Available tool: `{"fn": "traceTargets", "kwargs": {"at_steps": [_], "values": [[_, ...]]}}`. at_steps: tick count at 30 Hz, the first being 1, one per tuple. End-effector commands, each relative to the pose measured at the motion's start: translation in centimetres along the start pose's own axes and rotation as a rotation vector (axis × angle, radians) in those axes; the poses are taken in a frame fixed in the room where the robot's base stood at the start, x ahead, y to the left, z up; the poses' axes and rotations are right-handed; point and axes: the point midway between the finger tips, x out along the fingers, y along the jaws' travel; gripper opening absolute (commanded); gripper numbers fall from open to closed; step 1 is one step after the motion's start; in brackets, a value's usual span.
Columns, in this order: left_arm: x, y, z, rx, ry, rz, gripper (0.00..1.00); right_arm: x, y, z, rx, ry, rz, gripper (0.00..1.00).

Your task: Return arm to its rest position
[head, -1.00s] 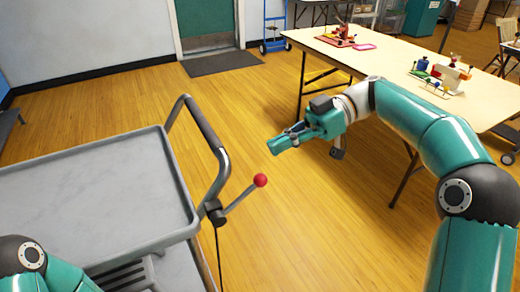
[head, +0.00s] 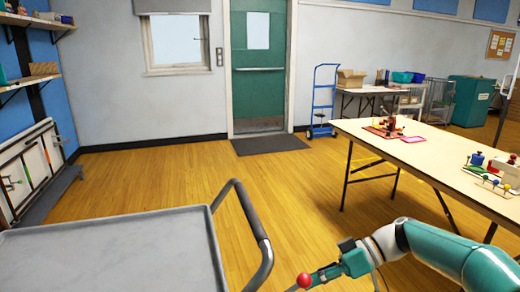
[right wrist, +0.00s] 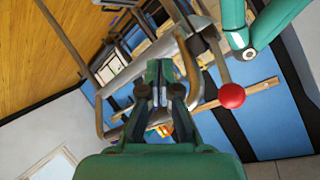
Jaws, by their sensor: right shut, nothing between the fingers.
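My right arm reaches in from the lower right in the head view. Its teal gripper (head: 322,276) is low in the picture, right of the grey cart's handle and close to the red lever knob (head: 304,280) in the picture. I cannot tell the gap between them. In the right wrist view the gripper's fingers (right wrist: 160,92) are shut with nothing between them. The red knob (right wrist: 231,96) shows to their right there. My left gripper is in neither view.
The grey cart (head: 110,255) with its curved handle (head: 255,228) fills the lower left. A long table (head: 425,150) bearing craft toys stands at the right. A blue hand truck (head: 322,100) stands near the green door (head: 258,70). The wooden floor between cart and table is open.

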Motion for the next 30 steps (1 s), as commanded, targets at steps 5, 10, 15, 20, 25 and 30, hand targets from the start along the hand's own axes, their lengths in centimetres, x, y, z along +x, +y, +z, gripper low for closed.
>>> {"fn": "traceTargets", "kwargs": {"at_steps": [5, 10, 15, 20, 25, 30], "values": [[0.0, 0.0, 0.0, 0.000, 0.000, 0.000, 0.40, 6.9, 5.8, 10.9, 0.427, -0.151, 0.188, 0.00], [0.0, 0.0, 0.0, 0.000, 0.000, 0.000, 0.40, 12.0, 7.7, 22.7, 0.742, -0.281, 0.417, 0.00], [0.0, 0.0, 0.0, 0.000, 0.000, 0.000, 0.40, 15.1, 6.3, 32.0, 0.924, -0.328, 0.622, 0.00], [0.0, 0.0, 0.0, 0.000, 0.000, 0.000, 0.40, 16.9, 3.9, 36.6, 1.007, -0.297, 0.726, 0.00], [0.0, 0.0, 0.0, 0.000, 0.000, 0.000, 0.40, 18.3, 0.9, 39.0, 1.070, -0.231, 0.772, 0.00], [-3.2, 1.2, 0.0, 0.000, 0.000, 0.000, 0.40, 17.1, -1.7, 36.8, 1.092, -0.191, 0.784, 0.00]]}}
